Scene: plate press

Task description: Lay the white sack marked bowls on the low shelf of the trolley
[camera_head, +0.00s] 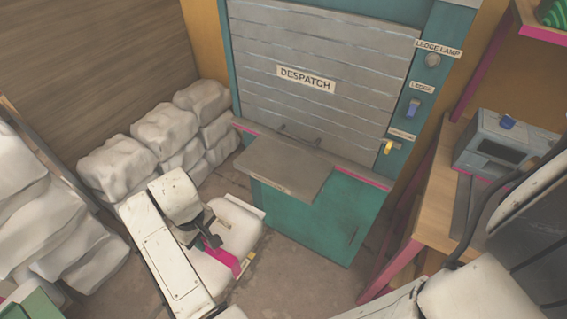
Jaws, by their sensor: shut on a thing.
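My gripper (208,238) is at lower centre-left, at the end of my white arm. It is shut on a plump white sack (242,222), which shows around and under the dark jaws.
White sacks are stacked by the wall (163,128), with another pile (45,205) at left. A teal despatch counter (310,220) with a grey top (285,165) stands under a closed shutter (320,65). A wooden bench (425,210) bears a grey machine (505,145). Some floor shows before the counter.

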